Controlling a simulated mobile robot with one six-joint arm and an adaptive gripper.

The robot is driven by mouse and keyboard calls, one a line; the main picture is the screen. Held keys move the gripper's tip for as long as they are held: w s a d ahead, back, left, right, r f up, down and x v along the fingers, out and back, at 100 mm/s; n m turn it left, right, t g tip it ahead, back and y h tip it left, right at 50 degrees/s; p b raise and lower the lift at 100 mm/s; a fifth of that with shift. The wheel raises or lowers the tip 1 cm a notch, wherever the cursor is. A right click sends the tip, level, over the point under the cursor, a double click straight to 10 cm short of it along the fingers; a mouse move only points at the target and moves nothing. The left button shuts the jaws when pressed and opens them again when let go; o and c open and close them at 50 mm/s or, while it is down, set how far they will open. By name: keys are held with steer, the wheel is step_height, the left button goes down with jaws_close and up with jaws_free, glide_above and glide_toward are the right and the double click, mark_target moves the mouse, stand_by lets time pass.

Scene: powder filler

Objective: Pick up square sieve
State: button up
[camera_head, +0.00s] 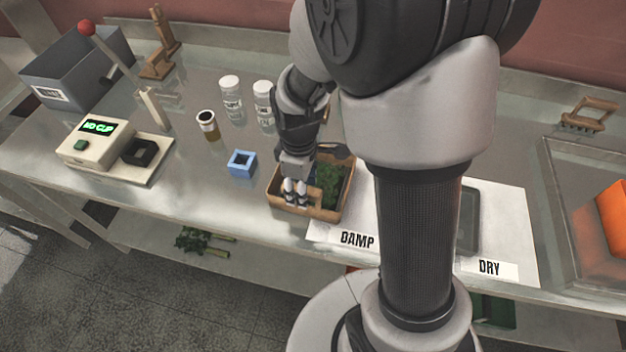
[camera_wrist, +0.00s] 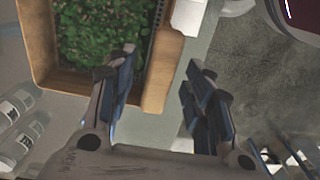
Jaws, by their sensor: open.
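A wooden-framed square box (camera_head: 272,201) with green leafy matter in it stands near the front edge of the bench; it looks like the square sieve, though its bottom is hidden. In the wrist view its wooden frame (camera_wrist: 44,45) fills the upper left, with a wooden tab (camera_wrist: 160,85) at its right side. My gripper (camera_head: 296,198) is over the box's front left part, pointing down. In the wrist view my gripper (camera_wrist: 160,62) is open, its fingers on either side of the tab. I cannot tell whether they touch it.
A small blue square holder (camera_head: 242,163), a brown jar (camera_head: 208,125) and two clear jars (camera_head: 231,97) stand left of and behind the box. White DAMP (camera_head: 357,240) and DRY (camera_head: 489,268) labels lie to the right.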

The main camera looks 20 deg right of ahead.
step_height(320, 180, down, 2)
steer(key=shift+f, duration=0.25)
jaws_close()
stand_by(0.5)
steer(key=shift+r, duration=0.1)
